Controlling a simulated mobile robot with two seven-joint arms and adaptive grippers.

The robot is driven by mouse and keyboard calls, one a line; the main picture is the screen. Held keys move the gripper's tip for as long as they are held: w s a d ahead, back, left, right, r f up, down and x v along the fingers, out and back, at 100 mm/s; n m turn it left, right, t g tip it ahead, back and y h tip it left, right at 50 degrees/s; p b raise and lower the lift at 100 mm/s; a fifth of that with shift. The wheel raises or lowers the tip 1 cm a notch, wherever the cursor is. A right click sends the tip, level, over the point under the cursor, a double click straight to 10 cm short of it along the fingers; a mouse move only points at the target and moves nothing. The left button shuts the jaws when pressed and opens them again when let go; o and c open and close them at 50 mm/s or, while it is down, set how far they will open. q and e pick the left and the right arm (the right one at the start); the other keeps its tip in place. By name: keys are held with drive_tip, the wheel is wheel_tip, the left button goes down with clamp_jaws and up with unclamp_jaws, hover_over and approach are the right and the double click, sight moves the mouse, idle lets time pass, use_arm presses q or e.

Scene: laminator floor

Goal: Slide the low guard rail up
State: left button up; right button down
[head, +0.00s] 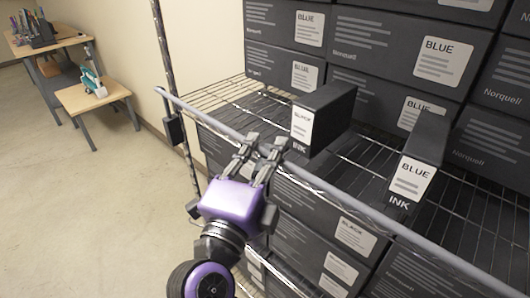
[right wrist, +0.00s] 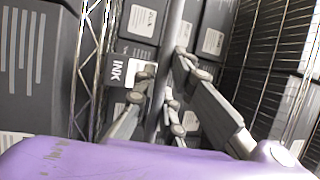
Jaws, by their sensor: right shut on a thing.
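The low guard rail (head: 200,113) is a thin grey bar. It runs along the front of the wire shelf from upper left to lower right in the head view, and its left end sticks out past the post. In the right wrist view the rail (right wrist: 172,45) runs upright between the fingers. My right gripper (head: 262,143), with a purple body, is shut on the rail left of its middle. The fingers hide a short piece of it. My left gripper is not in view.
The wire shelf (head: 350,150) holds two black ink boxes (head: 322,118) (head: 418,160) near the rail. Stacked dark cartons (head: 370,40) stand behind and below. A metal post (head: 168,65) rises at the shelf's left. Wooden tables (head: 95,97) stand far left; the floor between is clear.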

drive_tip(key=c, duration=1.8)
unclamp_jaws()
drive_tip(key=shift+r, duration=0.45)
drive_tip(key=shift+c, duration=0.2)
drive_tip(key=shift+f, duration=0.2)
drive_tip(key=shift+s+a+f, duration=0.15)
drive_tip(key=shift+s, duration=0.2)
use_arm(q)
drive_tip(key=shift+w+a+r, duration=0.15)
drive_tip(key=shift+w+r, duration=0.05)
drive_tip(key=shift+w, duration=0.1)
use_arm(e)
drive_tip(key=v, duration=0.6)
drive_tip(key=shift+s+a, duration=0.1)
drive_tip(key=shift+s, duration=0.25)
